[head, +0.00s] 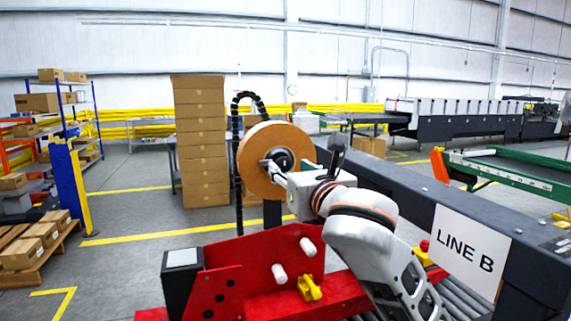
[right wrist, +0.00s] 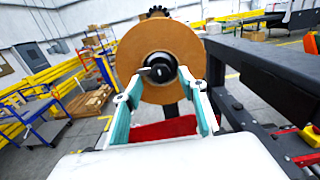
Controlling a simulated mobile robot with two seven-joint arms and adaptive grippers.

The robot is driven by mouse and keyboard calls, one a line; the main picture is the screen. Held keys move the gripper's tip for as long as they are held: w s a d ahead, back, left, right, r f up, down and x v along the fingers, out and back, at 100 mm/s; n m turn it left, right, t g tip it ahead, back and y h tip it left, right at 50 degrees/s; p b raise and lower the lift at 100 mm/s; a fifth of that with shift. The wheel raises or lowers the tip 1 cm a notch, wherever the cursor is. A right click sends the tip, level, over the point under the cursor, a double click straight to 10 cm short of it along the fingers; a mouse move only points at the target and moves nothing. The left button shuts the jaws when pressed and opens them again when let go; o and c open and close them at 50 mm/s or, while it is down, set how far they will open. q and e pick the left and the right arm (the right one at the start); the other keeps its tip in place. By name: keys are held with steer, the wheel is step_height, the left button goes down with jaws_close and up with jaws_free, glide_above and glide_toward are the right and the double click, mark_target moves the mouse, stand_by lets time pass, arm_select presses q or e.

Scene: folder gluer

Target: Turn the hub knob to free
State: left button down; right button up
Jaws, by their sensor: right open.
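A large brown tape reel (head: 258,148) stands upright at mid view, with the black hub knob (head: 283,158) at its centre. In the right wrist view the reel (right wrist: 133,54) faces me, and the dark hub knob (right wrist: 163,62) has a lighter bar or pointer on its face. My right gripper (head: 272,168) is in front of the hub. In the right wrist view the gripper (right wrist: 167,82) is open, with one finger on each side of the knob; contact cannot be told. The gripper partly hides the hub in the head view. My left gripper is out of view.
A red machine frame (head: 265,262) with white pegs and a yellow knob (head: 309,289) stands below. A dark beam with a LINE B sign (head: 470,246) runs along the right. Stacked cartons (head: 200,140) stand behind the reel.

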mark_target(286, 166)
steer(key=shift+x, duration=1.9)
steer(key=c, duration=1.1)
steer(key=m, duration=0.4)
steer(key=shift+m, duration=0.4)
steer(key=m, duration=0.4)
steer(key=shift+d+f+m, duration=0.1)
steer(key=shift+m, duration=0.2)
steer(key=m, duration=0.4)
steer(key=shift+f, duration=0.1)
steer(key=shift+m, duration=2.3)
